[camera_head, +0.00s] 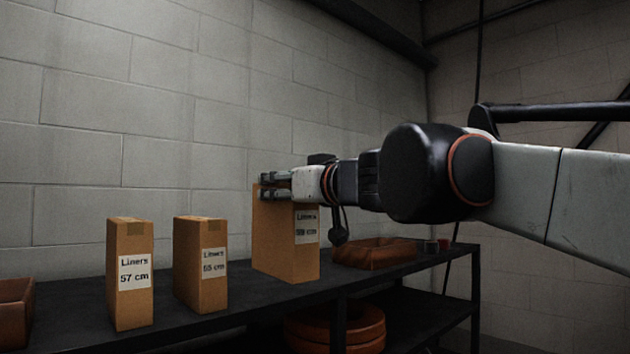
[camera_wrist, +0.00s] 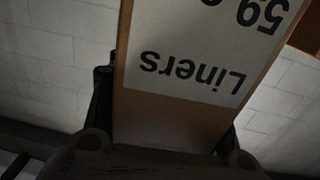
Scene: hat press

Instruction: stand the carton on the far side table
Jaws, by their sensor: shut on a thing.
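A tan carton (camera_head: 276,240) with a white label reading "Liners" stands upright in my gripper (camera_head: 268,186), gripped near its top. In the wrist view the same carton (camera_wrist: 165,125) fills the space between my fingers (camera_wrist: 165,140), and its label reads "Liners" and "59", upside down. My gripper is shut on it. The carton's base is at or just above the dark table (camera_head: 160,312); I cannot tell whether it touches. Whether this is the far side table is not clear.
Two more liner cartons, "57 cm" (camera_head: 130,275) and another (camera_head: 200,266), stand left of the held one. A brown tray (camera_head: 375,255) sits to its right, with small blocks (camera_head: 443,245) beyond. A brown box (camera_head: 15,305) is at far left. Orange-brown round things (camera_head: 335,332) lie below. A block wall rises behind.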

